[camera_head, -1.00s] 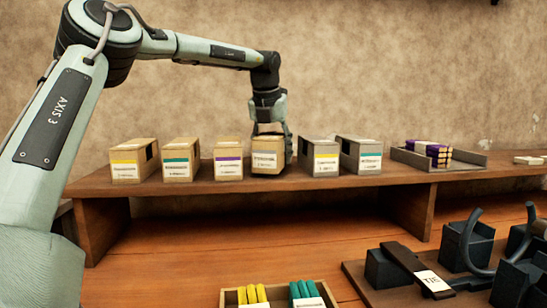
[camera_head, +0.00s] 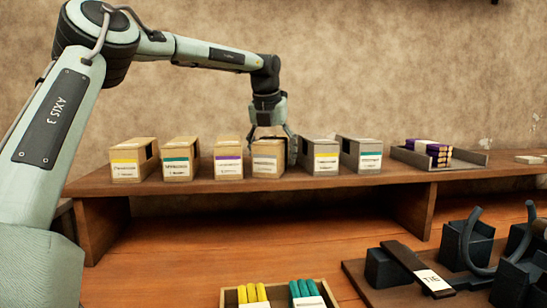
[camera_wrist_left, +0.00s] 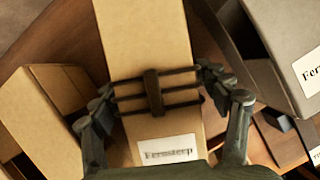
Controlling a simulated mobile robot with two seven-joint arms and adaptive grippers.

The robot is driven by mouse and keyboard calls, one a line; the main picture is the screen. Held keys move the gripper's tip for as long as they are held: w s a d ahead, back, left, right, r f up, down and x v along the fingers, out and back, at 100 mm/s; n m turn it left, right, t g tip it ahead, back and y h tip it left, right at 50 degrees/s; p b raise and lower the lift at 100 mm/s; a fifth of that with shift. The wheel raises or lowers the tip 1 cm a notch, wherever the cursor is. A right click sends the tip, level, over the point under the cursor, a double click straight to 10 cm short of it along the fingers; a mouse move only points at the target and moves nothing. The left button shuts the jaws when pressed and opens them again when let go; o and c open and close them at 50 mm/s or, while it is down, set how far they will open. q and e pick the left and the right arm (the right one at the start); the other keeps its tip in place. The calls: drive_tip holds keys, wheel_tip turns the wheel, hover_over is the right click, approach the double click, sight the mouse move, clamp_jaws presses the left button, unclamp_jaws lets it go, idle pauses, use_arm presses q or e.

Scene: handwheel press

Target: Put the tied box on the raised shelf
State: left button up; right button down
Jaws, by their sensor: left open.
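The tied box (camera_head: 268,160) is tan with a white label and stands on the raised shelf (camera_head: 330,190), in the row between the purple-striped box and a grey box. In the left wrist view the tied box (camera_wrist_left: 148,45) shows dark straps across it and the label "Fernsteep". My left gripper (camera_head: 271,134) is over the box from above and behind. Its fingers (camera_wrist_left: 158,88) are spread on both sides of the box; whether they touch it is unclear. My right gripper is not in view.
Tan boxes with yellow (camera_head: 133,160), teal (camera_head: 180,158) and purple (camera_head: 228,157) stripes stand left of it. Grey boxes (camera_head: 320,157) (camera_head: 360,155) stand close on the right. A grey tray (camera_head: 470,161) is further right. Below are a rod bin (camera_head: 276,302) and dark fixtures (camera_head: 390,268).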

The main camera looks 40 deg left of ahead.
use_arm(q)
drive_tip(key=v, duration=1.2)
drive_tip(key=shift+f, duration=0.1)
